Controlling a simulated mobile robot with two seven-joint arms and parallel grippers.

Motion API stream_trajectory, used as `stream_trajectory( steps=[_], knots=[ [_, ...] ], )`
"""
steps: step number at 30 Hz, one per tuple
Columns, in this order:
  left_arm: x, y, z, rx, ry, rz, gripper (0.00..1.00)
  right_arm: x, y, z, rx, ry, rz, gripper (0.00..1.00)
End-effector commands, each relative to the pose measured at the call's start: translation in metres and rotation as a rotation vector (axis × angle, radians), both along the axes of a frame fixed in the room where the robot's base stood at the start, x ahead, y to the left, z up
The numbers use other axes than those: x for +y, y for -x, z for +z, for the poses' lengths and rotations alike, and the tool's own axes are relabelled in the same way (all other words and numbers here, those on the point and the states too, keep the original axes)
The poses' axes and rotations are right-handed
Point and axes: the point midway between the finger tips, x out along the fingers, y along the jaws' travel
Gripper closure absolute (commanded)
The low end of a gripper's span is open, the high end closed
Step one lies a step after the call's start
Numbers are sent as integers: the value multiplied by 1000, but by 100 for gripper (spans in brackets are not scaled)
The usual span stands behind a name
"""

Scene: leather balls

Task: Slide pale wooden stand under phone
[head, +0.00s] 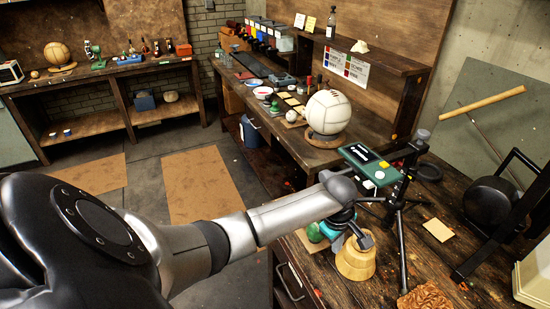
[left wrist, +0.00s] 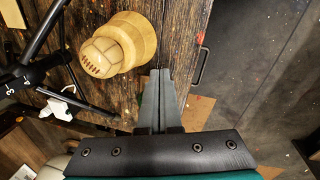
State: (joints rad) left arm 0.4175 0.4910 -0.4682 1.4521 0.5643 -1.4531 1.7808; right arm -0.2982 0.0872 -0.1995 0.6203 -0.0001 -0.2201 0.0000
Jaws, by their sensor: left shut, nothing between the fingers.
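The pale wooden stand (head: 356,266) is on the dark bench in the lower middle of the head view. A green device with a dark screen (head: 368,163), perhaps the phone, shows at the top of a black tripod. The tripod's legs (left wrist: 62,58) show left of the stand in the wrist view. My left gripper (left wrist: 160,74) is shut and empty, its fingertips close beside the stand; I cannot tell if they touch. My right gripper is out of view.
A black press-like tool (head: 490,203) stands at the right. A white ball (head: 328,112) rests on the far bench.

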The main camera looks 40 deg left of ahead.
Motion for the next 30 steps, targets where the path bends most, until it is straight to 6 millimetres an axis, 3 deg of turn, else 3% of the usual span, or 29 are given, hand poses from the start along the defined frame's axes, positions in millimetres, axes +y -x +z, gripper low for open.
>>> stream_trajectory(
  steps=[8,15,30],
  knots=[
    [-2,-8,-47,1,1,-1,100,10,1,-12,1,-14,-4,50],
    [-1,-7,-5,-3,1,-3,100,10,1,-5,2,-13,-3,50],
    [26,71,-8,2,-1,-2,100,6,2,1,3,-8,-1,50]
  ],
)
